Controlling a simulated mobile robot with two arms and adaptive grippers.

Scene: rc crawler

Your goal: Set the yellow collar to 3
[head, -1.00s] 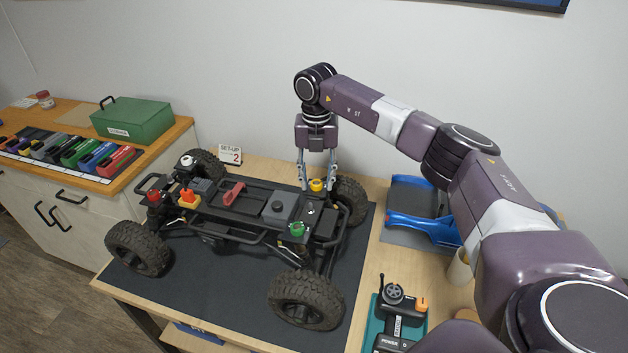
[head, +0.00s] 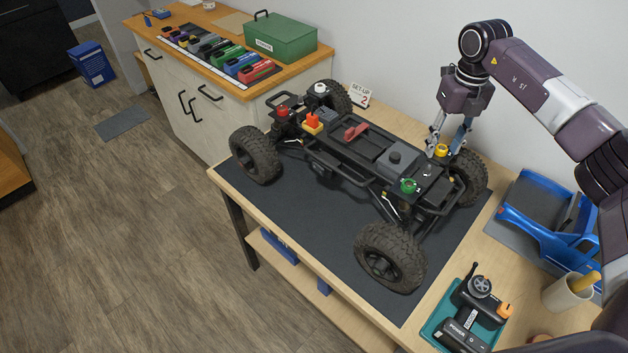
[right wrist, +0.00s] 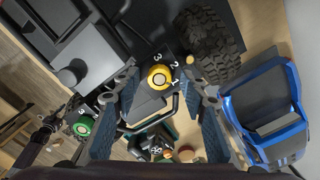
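The yellow collar (head: 441,150) sits on top of the black crawler chassis (head: 345,160), at its right rear corner by a wheel. In the right wrist view the yellow collar (right wrist: 159,78) is a ring with the white numbers 3, 2 and 1 beside it. I cannot tell which number it is set to. My right gripper (head: 443,148) points down over it, with one finger on each side. In the right wrist view the right gripper (right wrist: 157,75) is open, with gaps visible between its fingers and the collar. My left gripper is not in view.
A green collar (head: 408,186), a red one (head: 282,112) and a white one (head: 321,88) sit at other corners. A set-up card (head: 360,95) showing 2 stands behind. A blue body shell (head: 545,220) and a controller (head: 470,310) lie at the right.

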